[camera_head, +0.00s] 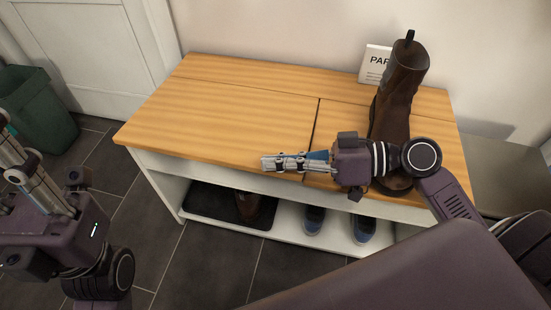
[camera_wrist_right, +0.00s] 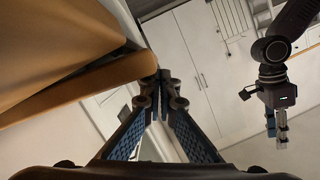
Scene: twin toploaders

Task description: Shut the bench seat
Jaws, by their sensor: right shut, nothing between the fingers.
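The bench (camera_head: 225,105) has a light wooden top over a white body, split by a dark seam into a left and a right section. In the head view the left section looks flat and level with the right; I cannot tell whether a small gap is left under it. My right gripper (camera_head: 264,163) is shut and empty at the front edge of the top, pointing left. In the right wrist view its fingertips (camera_wrist_right: 160,82) meet close to a wooden edge (camera_wrist_right: 95,85). My left gripper (camera_head: 8,145) is off to the left, away from the bench; its fingertips are partly cut off.
A tall brown boot (camera_head: 396,95) stands on the right section, with a white sign (camera_head: 374,65) behind it. Shoes (camera_head: 314,220) and a dark tray (camera_head: 205,203) are on the lower shelf. A green bin (camera_head: 40,110) stands at the left. Floor in front is clear.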

